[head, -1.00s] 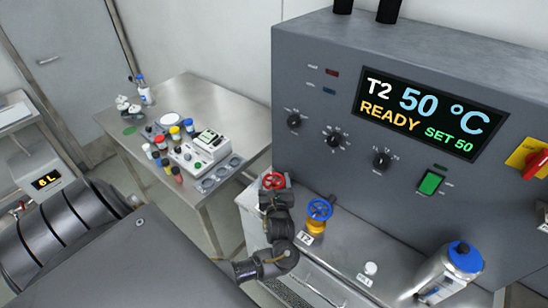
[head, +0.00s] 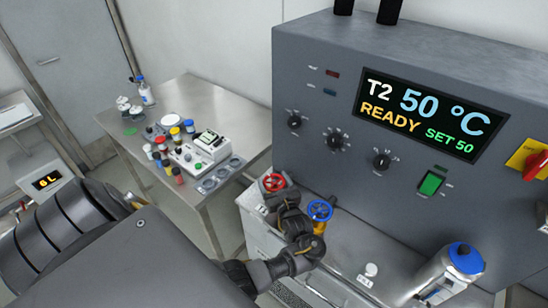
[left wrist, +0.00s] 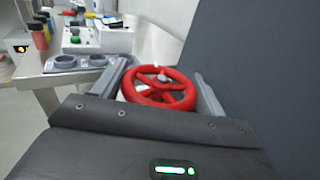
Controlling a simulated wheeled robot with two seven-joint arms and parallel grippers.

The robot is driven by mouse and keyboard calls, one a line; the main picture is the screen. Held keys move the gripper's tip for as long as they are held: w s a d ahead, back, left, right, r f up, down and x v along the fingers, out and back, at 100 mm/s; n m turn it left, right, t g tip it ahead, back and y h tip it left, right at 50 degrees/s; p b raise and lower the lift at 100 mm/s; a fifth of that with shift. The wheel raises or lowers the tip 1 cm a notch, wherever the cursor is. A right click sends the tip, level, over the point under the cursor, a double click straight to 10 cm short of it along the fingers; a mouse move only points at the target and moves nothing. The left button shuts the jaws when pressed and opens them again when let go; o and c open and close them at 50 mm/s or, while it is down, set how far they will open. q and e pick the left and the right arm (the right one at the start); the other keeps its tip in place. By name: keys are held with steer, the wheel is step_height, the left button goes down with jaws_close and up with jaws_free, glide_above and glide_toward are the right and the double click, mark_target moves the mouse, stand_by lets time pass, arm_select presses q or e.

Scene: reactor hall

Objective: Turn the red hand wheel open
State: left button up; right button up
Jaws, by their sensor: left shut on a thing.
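The red hand wheel (head: 273,182) is on the left end of the steel bench below the grey control panel. It shows large in the left wrist view (left wrist: 158,88). My left gripper (left wrist: 161,77) has one finger on each side of its rim and is shut on it. In the head view my left wrist hides the part below the wheel. A blue hand wheel (head: 320,210) on a yellow valve body stands just to the right, close to my left arm. My right gripper is not in view.
The grey control panel (head: 460,190) rises right behind the wheels; its display reads T2 50 °C, READY, SET 50. A side table (head: 215,92) with jars and a small device is at the left.

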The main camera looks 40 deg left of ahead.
arm_select(q)
steer(key=o, duration=1)
steer(key=shift+a, duration=0.15)
